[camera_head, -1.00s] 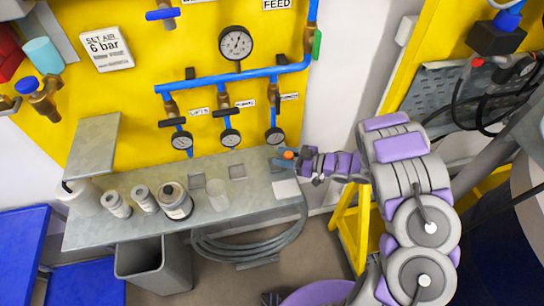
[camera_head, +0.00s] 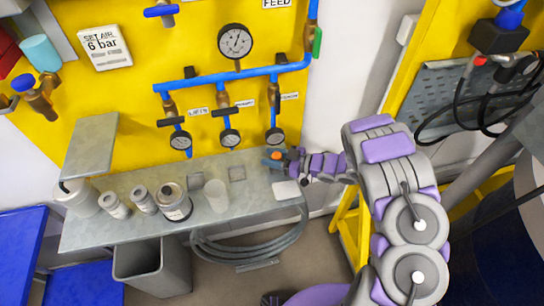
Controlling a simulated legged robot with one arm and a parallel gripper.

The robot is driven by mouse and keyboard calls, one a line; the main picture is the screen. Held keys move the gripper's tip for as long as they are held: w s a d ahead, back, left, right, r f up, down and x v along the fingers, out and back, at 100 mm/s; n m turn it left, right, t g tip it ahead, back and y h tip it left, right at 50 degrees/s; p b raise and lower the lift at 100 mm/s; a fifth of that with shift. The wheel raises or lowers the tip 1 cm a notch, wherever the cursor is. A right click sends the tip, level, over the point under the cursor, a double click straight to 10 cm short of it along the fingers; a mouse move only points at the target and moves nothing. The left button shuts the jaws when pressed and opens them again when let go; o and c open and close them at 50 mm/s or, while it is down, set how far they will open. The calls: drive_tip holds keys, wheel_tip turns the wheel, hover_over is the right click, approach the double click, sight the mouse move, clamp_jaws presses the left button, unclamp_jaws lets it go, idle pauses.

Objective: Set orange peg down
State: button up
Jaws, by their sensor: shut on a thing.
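The orange peg (camera_head: 276,155) shows as a small orange spot at the tip of my gripper (camera_head: 282,158), over the right end of the grey metal shelf (camera_head: 130,230). My gripper is shut on the peg, coming in from the right. Most of the peg is hidden by the fingers or too small to make out. I cannot tell whether its lower end touches the shelf.
A white square pad (camera_head: 286,189) lies just in front of my gripper. Dark square plates (camera_head: 237,173), a clear cup (camera_head: 216,196) and several cans (camera_head: 174,202) stand to the left. Gauges (camera_head: 274,137) hang behind on the yellow panel. A coiled hose (camera_head: 250,248) hangs below.

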drive_tip(key=shift+f, duration=0.4)
drive_tip(key=o, duration=1)
drive_tip(key=shift+o, duration=0.2)
drive_tip(key=shift+r, duration=0.2)
drive_tip(key=p+v, duration=0.1)
drive_tip(key=v, duration=1.1)
drive_tip(key=shift+r+p, duration=0.4)
drive_tip(key=shift+s, duration=0.1)
